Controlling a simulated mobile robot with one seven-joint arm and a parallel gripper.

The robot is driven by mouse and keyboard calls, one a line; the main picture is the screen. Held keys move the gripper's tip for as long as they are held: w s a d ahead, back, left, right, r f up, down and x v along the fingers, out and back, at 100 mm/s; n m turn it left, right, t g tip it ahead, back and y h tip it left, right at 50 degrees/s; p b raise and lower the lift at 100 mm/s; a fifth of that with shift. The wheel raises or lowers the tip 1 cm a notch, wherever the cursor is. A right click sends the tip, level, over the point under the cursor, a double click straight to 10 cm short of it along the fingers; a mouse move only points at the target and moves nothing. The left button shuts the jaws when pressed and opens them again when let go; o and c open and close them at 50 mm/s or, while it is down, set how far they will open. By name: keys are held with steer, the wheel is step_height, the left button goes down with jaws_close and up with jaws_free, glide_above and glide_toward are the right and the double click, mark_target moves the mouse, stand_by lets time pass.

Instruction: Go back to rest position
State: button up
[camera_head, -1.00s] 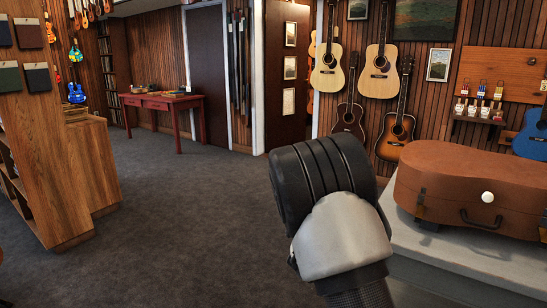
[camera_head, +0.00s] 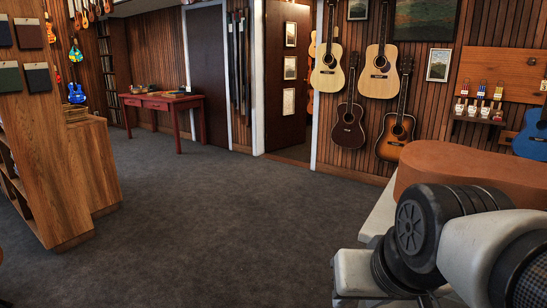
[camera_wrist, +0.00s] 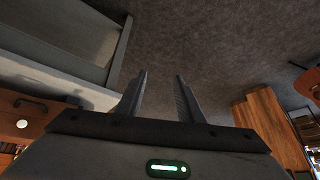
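My gripper (camera_wrist: 160,95) shows in the wrist view with its two dark fingers apart and nothing between them. Behind the fingers lies grey carpet. In the head view my arm, with its black ribbed joint and pale grey links, fills the lower right; I cannot make out the gripper's fingers there. The arm is in front of a brown instrument case (camera_head: 465,165) and hides much of it.
The case lies on a pale table (camera_head: 378,220), close to my arm. The table also shows in the wrist view (camera_wrist: 60,65). A wooden shelf unit (camera_head: 60,170) stands left. A red desk (camera_head: 165,103) is at the back. The carpet (camera_head: 220,210) between is clear.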

step_height(320, 180, up, 27)
steer(key=s+d+p, duration=0.1)
steer(key=s+p, duration=0.1)
steer(key=p, duration=2.5)
steer(key=shift+s+r+h+p, duration=0.15)
steer(key=shift+s+h+p, duration=0.15)
steer(key=shift+s, duration=0.05)
